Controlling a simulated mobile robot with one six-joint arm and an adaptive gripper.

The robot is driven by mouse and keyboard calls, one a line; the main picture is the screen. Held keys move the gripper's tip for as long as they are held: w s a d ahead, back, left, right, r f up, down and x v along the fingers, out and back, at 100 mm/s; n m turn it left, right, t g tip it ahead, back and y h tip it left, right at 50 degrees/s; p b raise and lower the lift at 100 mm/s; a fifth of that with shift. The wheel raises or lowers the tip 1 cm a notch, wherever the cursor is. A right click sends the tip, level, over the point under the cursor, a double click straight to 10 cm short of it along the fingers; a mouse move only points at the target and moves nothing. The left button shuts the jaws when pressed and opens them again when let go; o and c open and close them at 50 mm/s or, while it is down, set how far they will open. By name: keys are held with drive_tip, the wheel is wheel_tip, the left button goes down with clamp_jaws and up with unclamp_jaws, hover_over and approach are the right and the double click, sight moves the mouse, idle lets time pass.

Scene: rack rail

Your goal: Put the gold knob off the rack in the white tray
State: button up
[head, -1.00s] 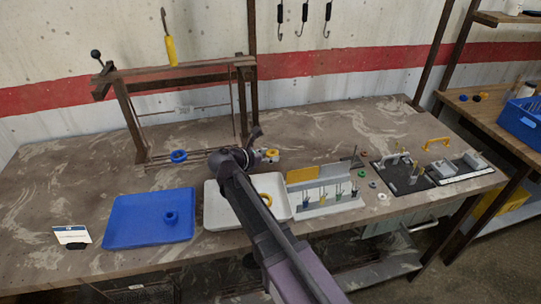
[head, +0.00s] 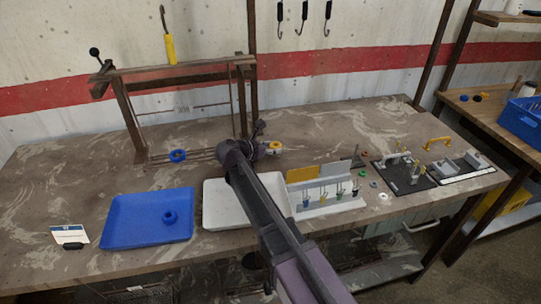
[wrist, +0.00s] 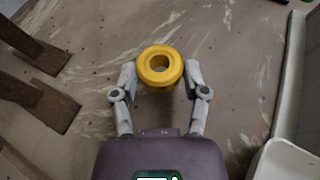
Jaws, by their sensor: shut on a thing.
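My gripper (head: 273,148) is shut on a gold knob (head: 275,145), a thick ring with a hole. The wrist view shows the gold knob (wrist: 160,67) between both fingertips, above the bench. The white tray (head: 215,205) lies in front of the rack, nearer than my gripper, and my arm crosses over it. Part of its inside is hidden by the arm. A pale tray edge shows at the right of the wrist view (wrist: 289,75). The dark rack (head: 128,115) stands behind and to the left; a blue knob (head: 177,155) is on its low rail.
A blue tray (head: 135,220) holding a blue knob (head: 171,216) lies left of the white tray. A pale holder (head: 325,205) with several small coloured pieces stands close to the right. Open bench lies behind my gripper.

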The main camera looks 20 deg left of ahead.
drive_tip(key=shift+f+b, duration=1.15)
drive_tip(key=shift+f, duration=0.25)
drive_tip(key=shift+f, duration=0.1)
drive_tip(key=o, duration=1.2)
drive_tip(key=shift+c, duration=0.2)
drive_tip(key=shift+s+r, duration=0.1)
drive_tip(key=shift+r, duration=0.15)
drive_tip(key=p+v, duration=0.4)
drive_tip(key=v, duration=0.6)
drive_tip(key=shift+s+a+r, duration=0.15)
drive_tip(key=shift+s+r, duration=0.05)
drive_tip(key=shift+s+a+r+p, duration=0.15)
drive_tip(key=shift+s+a+p, duration=0.2)
drive_tip(key=shift+s, duration=0.15)
